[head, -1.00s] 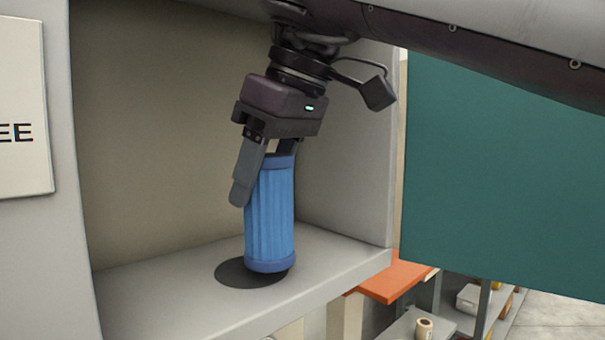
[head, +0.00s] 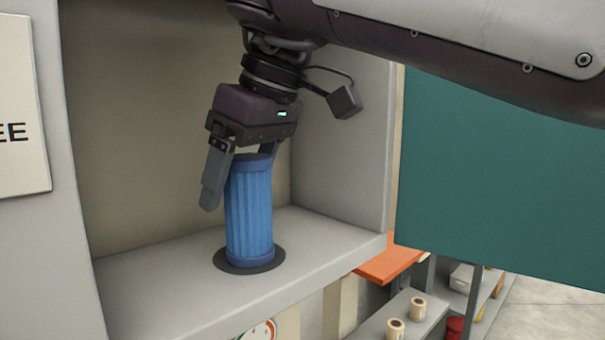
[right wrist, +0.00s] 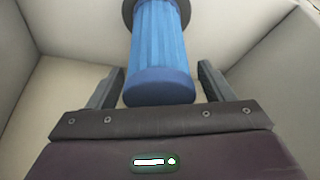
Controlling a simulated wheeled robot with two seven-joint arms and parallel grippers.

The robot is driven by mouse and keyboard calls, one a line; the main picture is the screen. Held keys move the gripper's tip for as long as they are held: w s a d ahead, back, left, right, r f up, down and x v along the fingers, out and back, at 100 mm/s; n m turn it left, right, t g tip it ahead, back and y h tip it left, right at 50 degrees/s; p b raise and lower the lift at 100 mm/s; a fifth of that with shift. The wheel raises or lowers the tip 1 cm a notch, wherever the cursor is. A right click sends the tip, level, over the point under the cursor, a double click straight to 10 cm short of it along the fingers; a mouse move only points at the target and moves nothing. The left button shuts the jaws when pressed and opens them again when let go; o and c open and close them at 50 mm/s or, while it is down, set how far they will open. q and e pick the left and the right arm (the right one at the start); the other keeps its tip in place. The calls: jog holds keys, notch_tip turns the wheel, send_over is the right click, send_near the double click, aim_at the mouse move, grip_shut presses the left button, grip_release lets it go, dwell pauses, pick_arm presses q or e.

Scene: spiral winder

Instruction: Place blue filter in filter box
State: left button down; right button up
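The blue filter (head: 248,212), a pleated cylinder with darker end caps, stands upright on a dark round disc (head: 222,262) on the floor of the grey filter box (head: 330,235). My right gripper (head: 238,185) is over the filter's top, one finger on each side. In the right wrist view the filter (right wrist: 160,50) lies between the fingers (right wrist: 160,85), with a gap on both sides, so the gripper is open. In the head view the far finger is partly hidden by the filter. My left gripper is not in view.
The box's right wall (head: 345,140) stands close to the right of my gripper. A sign (head: 20,110) is at the left. A teal panel (head: 500,160), an orange shelf (head: 390,260) and a lower shelf with rolls (head: 396,328) are at the right.

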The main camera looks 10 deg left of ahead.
aim_at(268, 178)
jog(key=shift+d+r, duration=0.15)
jog(key=shift+r, duration=0.15)
jog(key=d+b, duration=0.1)
jog(key=d, duration=0.1)
jog(key=s+d+b, duration=0.1)
jog(key=shift+d+r+b, duration=0.15)
jog(key=shift+d+b, duration=0.15)
jog(key=shift+d, duration=0.05)
jog(key=s+d+b, duration=0.2)
jog(key=d, duration=0.6)
jog(key=shift+s+r, duration=0.2)
jog(key=shift+r, duration=0.05)
